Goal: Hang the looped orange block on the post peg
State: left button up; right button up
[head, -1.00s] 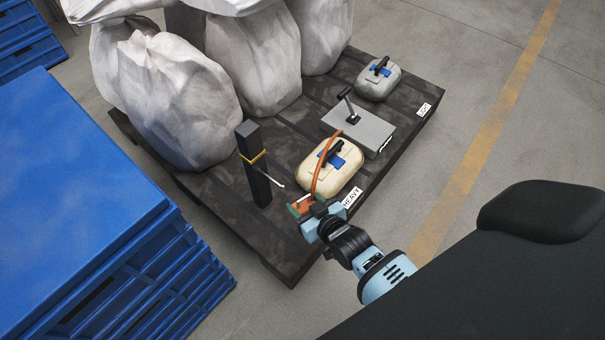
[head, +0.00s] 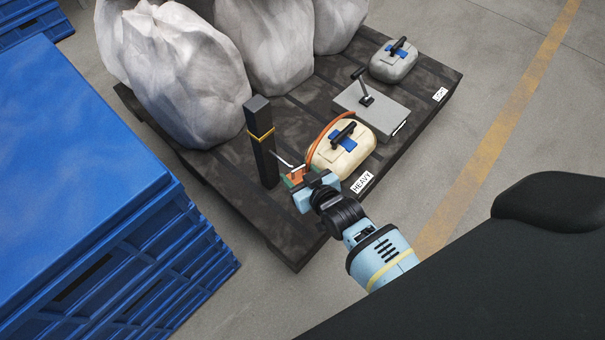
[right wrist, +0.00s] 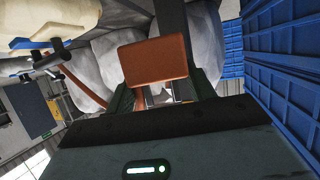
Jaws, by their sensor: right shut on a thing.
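The orange block (head: 296,175) is mostly hidden by my right gripper (head: 300,179) in the head view. In the right wrist view the block (right wrist: 155,60) sits between the green fingers of my right gripper (right wrist: 163,92), which is shut on it. The black post (head: 262,148) with a yellow band stands just left of the gripper. Its pale peg (head: 283,160) sticks out toward the block. The loop appears off the peg. My left gripper is not in view.
The cream container (head: 333,159), a grey plate with a handle (head: 377,105) and a grey container (head: 393,66) stand on the dark pallet (head: 297,240). Big white sacks (head: 185,75) fill its back. Blue crates (head: 150,265) stand at the left.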

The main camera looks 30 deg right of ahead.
aim_at(289, 167)
jog(key=shift+w+a+f+b, duration=0.1)
jog(key=shift+w+a+b, duration=0.2)
jog(key=shift+w+b, duration=0.45)
jog(key=shift+w+a+f+b, duration=0.1)
jog(key=shift+w+a+b, duration=0.25)
jog(key=shift+w, duration=0.55)
jog(key=shift+w+a+f+b, duration=0.2)
jog(key=shift+w+f+b, duration=0.15)
jog(key=shift+w, duration=0.3)
jog(key=o, duration=1.1)
jog(key=p+v, duration=0.3)
jog(key=v, duration=0.3)
jog(key=shift+s+r+p, duration=0.2)
jog(key=shift+p, duration=0.15)
jog(key=shift+s+r, duration=0.1)
jog(key=shift+s, duration=0.55)
